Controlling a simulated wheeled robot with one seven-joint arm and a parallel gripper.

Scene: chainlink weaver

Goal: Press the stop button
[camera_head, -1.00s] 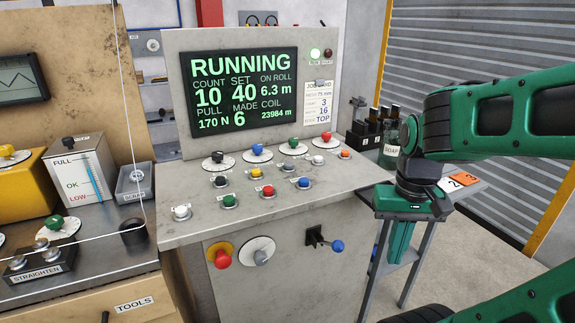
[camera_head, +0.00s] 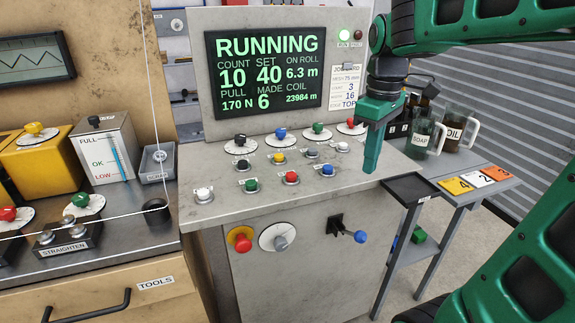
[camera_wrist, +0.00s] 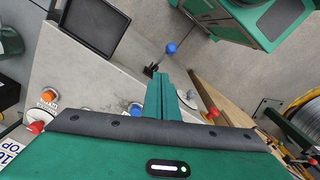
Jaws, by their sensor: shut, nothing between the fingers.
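The grey console has several coloured buttons on its sloped top. A red button (camera_head: 291,177) sits in the front row between a green button (camera_head: 250,185) and a blue button (camera_head: 327,170); their small labels are unreadable. A red mushroom button (camera_head: 242,243) on a yellow disc is on the console's front face, beside a grey dial. My gripper (camera_head: 371,166) is shut and empty, pointing down over the right end of the console top, right of the blue button. In the wrist view, my gripper (camera_wrist: 161,82) shows near a blue button (camera_wrist: 135,110). The orange button is hidden in the head view.
The screen (camera_head: 266,75) reads RUNNING. A lever with a blue knob (camera_head: 360,237) sticks out from the console front. A side table (camera_head: 462,202) with a dark tray, number cards and bottles stands at the right. A taut wire (camera_head: 155,80) runs at the left.

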